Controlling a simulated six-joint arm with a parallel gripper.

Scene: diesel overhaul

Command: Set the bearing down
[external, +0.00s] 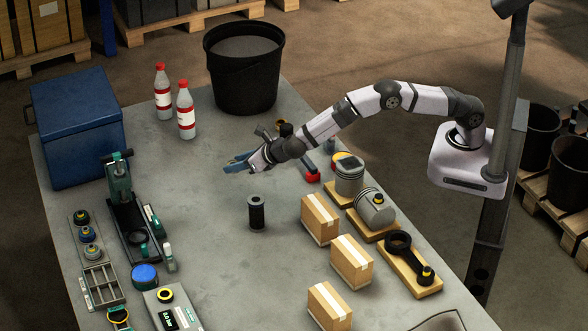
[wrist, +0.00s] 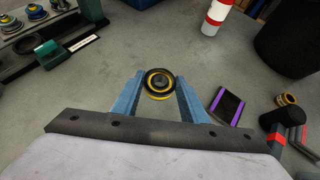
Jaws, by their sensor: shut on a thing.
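The bearing (wrist: 159,84), a dark ring with yellow bands, sits between the blue fingertips of my gripper (wrist: 160,80) in the wrist view. The gripper is shut on it, and grey table top shows beyond it. In the external view my gripper (external: 237,163) reaches over the middle of the grey table (external: 205,215), in front of the bottles and bucket. The bearing is not clearly visible there, and its height above the table is hard to tell.
A black cylinder (external: 257,213) stands near my gripper. A green press (external: 120,190) and a parts tray (external: 100,285) are left. Bottles (external: 186,112) and a black bucket (external: 244,80) stand behind. Cartons (external: 351,260) and pistons (external: 374,210) line the right. The table's middle is mostly clear.

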